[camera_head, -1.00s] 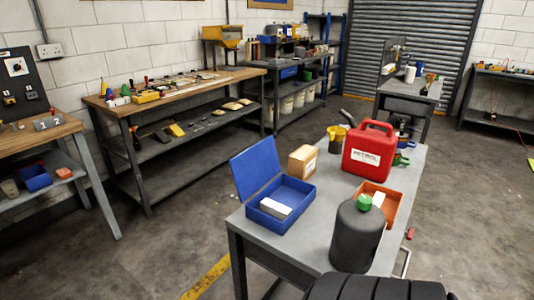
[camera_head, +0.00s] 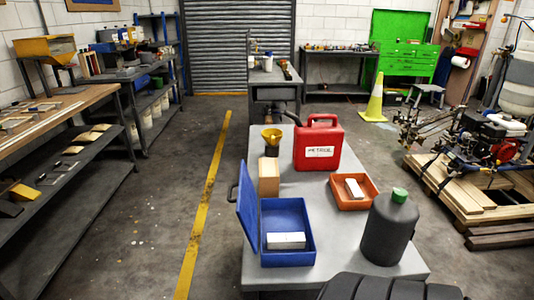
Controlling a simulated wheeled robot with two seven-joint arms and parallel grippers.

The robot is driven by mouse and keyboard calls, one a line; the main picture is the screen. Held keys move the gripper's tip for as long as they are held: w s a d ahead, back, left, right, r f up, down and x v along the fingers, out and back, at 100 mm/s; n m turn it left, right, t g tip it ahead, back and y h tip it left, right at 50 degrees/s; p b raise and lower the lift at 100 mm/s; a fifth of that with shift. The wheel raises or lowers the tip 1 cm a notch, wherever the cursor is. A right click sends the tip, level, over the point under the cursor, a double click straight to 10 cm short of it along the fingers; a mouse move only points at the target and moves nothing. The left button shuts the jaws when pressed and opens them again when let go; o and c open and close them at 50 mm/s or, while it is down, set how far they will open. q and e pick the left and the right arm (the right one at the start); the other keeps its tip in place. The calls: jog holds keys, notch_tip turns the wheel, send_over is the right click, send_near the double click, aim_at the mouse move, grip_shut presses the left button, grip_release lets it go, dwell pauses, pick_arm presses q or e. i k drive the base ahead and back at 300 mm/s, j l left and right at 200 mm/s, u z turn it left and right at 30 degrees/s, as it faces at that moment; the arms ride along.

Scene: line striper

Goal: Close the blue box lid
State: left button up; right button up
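The blue box (camera_head: 302,218) sits on the near left part of the grey table (camera_head: 350,218). Its lid (camera_head: 247,208) stands open, roughly upright along the box's left side. A white block (camera_head: 286,240) lies inside the box near its front wall. Neither of my grippers shows in the view.
A cardboard box (camera_head: 269,176) stands just behind the blue box, close to the lid. A yellow funnel (camera_head: 272,136), a red petrol can (camera_head: 318,147), an orange tray (camera_head: 352,202) and a dark bottle (camera_head: 389,228) are also on the table. Floor left of the table is clear.

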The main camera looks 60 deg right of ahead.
aim_at(246, 210)
jog(key=i+z, duration=0.2)
jog(key=z, duration=0.3)
jog(key=i+j+z, duration=0.15)
jog(key=z, duration=0.35)
jog(key=i+j+z, duration=0.15)
jog(key=z, duration=0.35)
jog(key=i+j+z, duration=0.1)
jog(key=j+z, duration=0.15)
jog(key=z, duration=0.25)
jog(key=i+j+z, duration=0.1)
jog(key=j+z, duration=0.15)
jog(key=z, duration=0.25)
jog(key=j+z, duration=0.25)
jog(key=z, duration=0.25)
